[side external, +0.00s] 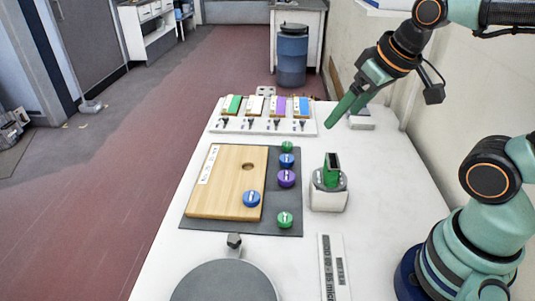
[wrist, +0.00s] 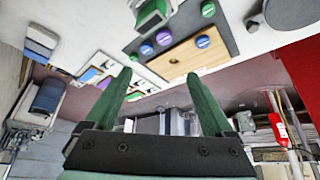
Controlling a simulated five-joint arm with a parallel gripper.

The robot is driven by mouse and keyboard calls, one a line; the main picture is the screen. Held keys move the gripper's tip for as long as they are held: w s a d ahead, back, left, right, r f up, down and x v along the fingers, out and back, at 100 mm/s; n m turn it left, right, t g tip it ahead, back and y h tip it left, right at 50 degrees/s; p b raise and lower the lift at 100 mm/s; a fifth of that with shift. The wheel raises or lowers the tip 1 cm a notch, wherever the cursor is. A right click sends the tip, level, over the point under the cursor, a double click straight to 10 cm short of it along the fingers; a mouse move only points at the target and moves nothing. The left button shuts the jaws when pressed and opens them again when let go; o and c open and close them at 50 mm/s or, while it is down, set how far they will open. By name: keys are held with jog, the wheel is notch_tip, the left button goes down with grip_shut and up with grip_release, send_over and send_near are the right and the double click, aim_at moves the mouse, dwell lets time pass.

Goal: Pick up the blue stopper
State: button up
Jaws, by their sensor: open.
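Two blue stoppers are in view. One blue stopper (side external: 251,199) sits on the wooden board (side external: 215,190), near its front right corner, and shows in the wrist view (wrist: 202,42). The other blue stopper (side external: 286,160) sits on the dark mat (side external: 270,228) right of the board, between a green stopper (side external: 287,146) and a purple stopper (side external: 286,179); it also shows in the wrist view (wrist: 146,50). My gripper (side external: 335,117) is open and empty, above the table's far right part, behind and apart from both. Its green fingers stand apart in the wrist view (wrist: 158,80).
A white-based device with a green top (side external: 329,190) stands right of the mat. Another green stopper (side external: 285,219) lies at the mat's front. A white rack with coloured blocks (side external: 262,126) stands behind. A grey round plate (side external: 223,282) is in front. The board has a hole.

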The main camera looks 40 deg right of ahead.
jog(key=n+g, duration=0.6)
jog(key=n, duration=1)
send_over(287, 158)
jog(key=f, duration=1.8)
jog(key=shift+s+d+f, duration=0.1)
jog(key=shift+d+f, duration=0.1)
jog(key=shift+d, duration=0.1)
jog(key=shift+a+f, duration=0.15)
jog(key=shift+f, duration=1.2)
jog(key=shift+a+f, duration=0.1)
jog(key=shift+f, duration=1.25)
grip_shut()
